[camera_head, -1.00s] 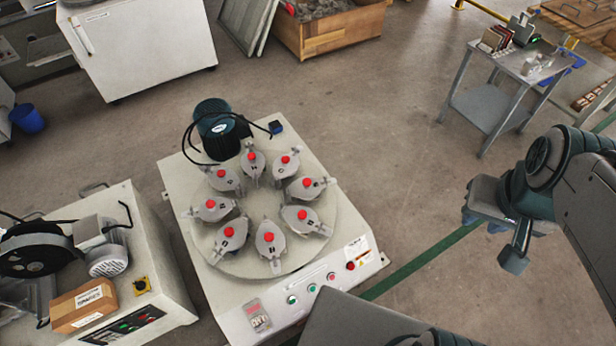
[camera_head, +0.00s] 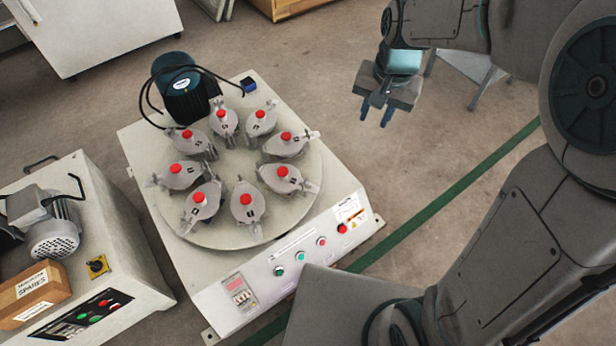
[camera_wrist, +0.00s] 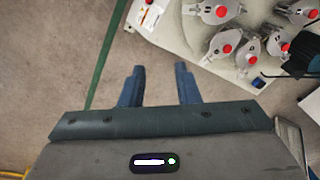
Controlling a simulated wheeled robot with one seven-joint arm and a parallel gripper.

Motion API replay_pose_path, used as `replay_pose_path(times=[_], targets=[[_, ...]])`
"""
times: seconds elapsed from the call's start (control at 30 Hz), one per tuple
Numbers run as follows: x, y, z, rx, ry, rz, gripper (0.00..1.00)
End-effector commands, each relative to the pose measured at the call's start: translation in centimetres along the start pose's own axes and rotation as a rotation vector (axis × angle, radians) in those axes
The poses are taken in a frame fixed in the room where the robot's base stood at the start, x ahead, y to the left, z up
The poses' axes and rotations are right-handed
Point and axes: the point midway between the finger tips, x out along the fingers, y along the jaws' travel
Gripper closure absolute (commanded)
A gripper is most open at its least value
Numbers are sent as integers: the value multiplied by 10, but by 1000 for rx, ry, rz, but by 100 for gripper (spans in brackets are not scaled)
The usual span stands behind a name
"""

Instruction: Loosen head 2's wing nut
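The grey heads with red knobs stand in a ring on a round plate (camera_head: 240,232) on the white machine (camera_head: 220,290). One head (camera_head: 283,178) is at the right of the ring, and another (camera_head: 247,205) is at the front. Wing nuts stick out at the heads' outer ends. The number marks are too small to tell which head is head 2. My gripper (camera_head: 376,112) hangs above the floor, right of and apart from the machine. In the wrist view its two blue fingers (camera_wrist: 158,88) are apart with nothing between them. Some heads show at the upper right there.
A dark motor (camera_head: 183,85) with a black cable stands at the machine's back corner. A bench (camera_head: 90,230) with a motor and a cardboard box (camera_head: 35,292) is at the left. A small grey table (camera_head: 465,65) is partly hidden behind my arm. Open floor lies right of the machine.

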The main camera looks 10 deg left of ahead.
Motion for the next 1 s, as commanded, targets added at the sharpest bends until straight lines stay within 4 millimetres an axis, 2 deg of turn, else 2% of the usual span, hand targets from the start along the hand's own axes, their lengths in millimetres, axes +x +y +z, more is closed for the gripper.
replay_pose_path(times=[0.03, 0.27, 0.4, 0.5, 0.6, 0.7, 0.87, 1.0], targets=[[33, -11, -3, 0, -12, 6, 71], [125, -63, -14, 30, -47, 35, 71], [182, -94, -14, 43, -60, 59, 71], [215, -113, -13, 51, -64, 73, 71], [239, -127, -11, 57, -66, 84, 71], [254, -136, -9, 61, -67, 92, 71], [265, -141, -8, 63, -67, 97, 71], [284, -139, -6, 64, -68, 98, 71]])
